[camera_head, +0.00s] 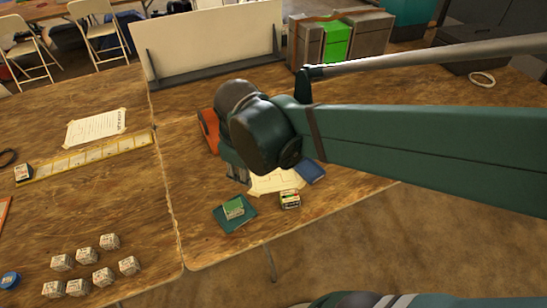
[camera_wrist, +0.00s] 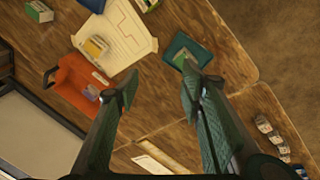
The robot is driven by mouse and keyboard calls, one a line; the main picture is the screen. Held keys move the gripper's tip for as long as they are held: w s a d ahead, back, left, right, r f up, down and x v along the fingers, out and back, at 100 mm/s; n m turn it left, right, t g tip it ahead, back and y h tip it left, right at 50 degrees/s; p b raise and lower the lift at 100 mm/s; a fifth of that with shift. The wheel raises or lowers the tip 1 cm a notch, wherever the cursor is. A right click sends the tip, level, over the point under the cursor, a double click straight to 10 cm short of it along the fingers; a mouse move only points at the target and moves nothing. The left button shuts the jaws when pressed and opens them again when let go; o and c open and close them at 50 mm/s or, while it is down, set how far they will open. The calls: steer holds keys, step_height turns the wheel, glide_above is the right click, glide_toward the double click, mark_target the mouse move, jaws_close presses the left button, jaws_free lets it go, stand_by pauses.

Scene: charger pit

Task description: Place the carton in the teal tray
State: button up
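The teal tray (camera_head: 246,218) lies near the table's front edge with a small green and white carton (camera_head: 234,207) in it. In the wrist view the tray (camera_wrist: 208,64) is partly behind my right finger, and the carton (camera_wrist: 181,59) shows just beyond that fingertip. My gripper (camera_wrist: 158,84) is open, with nothing between its fingers, above the table. In the head view my gripper (camera_head: 238,172) is mostly hidden by the arm. Other small cartons show: one right of the tray (camera_head: 290,199), a yellow one (camera_wrist: 95,47) on a paper sheet, and a green-white one (camera_wrist: 39,12).
An orange open carrier (camera_wrist: 70,95) holds a small purplish item. A drawn paper sheet (camera_head: 275,182) and a blue flat item (camera_head: 312,172) lie behind the tray. Several small cubes (camera_head: 103,277) stand at front left. A white panel (camera_head: 210,43) stands at the back.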

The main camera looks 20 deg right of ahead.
steer(key=s+d+r+m+t+y, duration=0.1)
steer(key=s+d+r+m+t, duration=0.3)
steer(key=m, duration=0.4)
steer(key=shift+s+d+r+m, duration=0.3)
steer(key=shift+s+d+r, duration=0.4)
steer(key=shift+d, duration=0.4)
steer(key=shift+f, duration=0.1)
